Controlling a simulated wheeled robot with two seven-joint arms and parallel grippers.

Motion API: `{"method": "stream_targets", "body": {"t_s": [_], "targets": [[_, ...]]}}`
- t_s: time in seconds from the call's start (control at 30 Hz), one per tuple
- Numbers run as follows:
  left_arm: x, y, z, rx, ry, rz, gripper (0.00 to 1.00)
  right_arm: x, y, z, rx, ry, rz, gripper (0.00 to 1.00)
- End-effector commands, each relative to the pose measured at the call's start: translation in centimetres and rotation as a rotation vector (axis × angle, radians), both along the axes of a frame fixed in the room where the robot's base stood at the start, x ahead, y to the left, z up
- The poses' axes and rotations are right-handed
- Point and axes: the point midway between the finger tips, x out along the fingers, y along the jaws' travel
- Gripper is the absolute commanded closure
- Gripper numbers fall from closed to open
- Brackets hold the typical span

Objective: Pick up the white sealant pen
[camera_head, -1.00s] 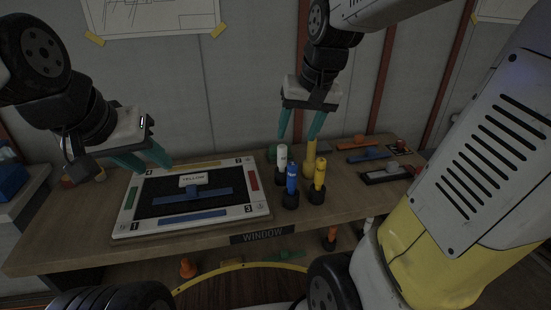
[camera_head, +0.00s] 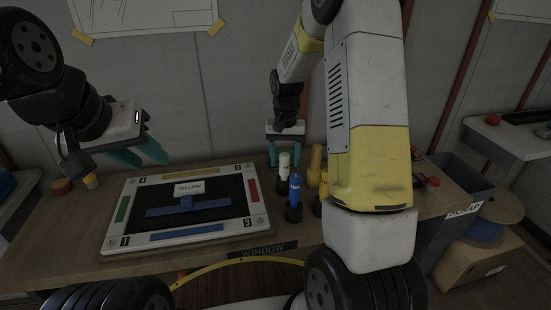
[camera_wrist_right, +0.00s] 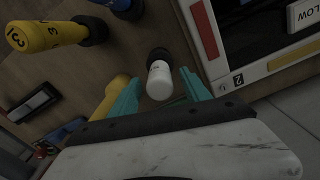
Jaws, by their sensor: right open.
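The white sealant pen (camera_head: 284,168) stands upright in a dark round base on the bench, just right of the framed board. In the right wrist view the white pen (camera_wrist_right: 159,80) lies between the two teal fingers. My right gripper (camera_head: 284,155) is open, with its fingers at and behind the pen's top; I cannot tell whether they touch it. It also shows open in the right wrist view (camera_wrist_right: 160,95). My left gripper (camera_head: 142,156) hangs over the board's far left corner; its two teal fingers look apart and hold nothing.
A blue pen (camera_head: 295,188) stands close in front of the white one. Yellow pens (camera_wrist_right: 45,35) stand nearby, partly behind my right arm in the head view. A SCRAP bin (camera_head: 463,208) is at the right.

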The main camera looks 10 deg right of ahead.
Motion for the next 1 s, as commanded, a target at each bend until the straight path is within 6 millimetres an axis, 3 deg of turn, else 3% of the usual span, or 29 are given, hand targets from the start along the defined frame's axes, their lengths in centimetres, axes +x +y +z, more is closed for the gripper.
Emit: {"method": "stream_targets", "body": {"t_s": [0.2, 0.47, 0.57, 0.77, 1.0], "targets": [[0.0, 0.0, 0.0, 0.0, 0.0, 0.0, 0.64, -0.1, 0.1, -3.1, -0.001, 0.002, 0.001, 0.45], [0.0, 0.0, 0.0, 0.0, 0.0, 0.0, 0.64, -0.1, 0.1, -3.5, 0.0, 0.0, 0.001, 0.45], [0.0, 0.0, 0.0, 0.0, 0.0, 0.0, 0.64, -0.1, 0.1, -3.5, 0.0, 0.0, 0.001, 0.58], [0.0, 0.0, 0.0, 0.0, 0.0, 0.0, 0.64, -0.1, 0.1, -3.5, 0.0, 0.0, 0.001, 0.98], [0.0, 0.0, 0.0, 0.0, 0.0, 0.0, 0.64, -0.1, 0.1, -3.4, 0.0, 0.0, 0.001, 1.0]]}}
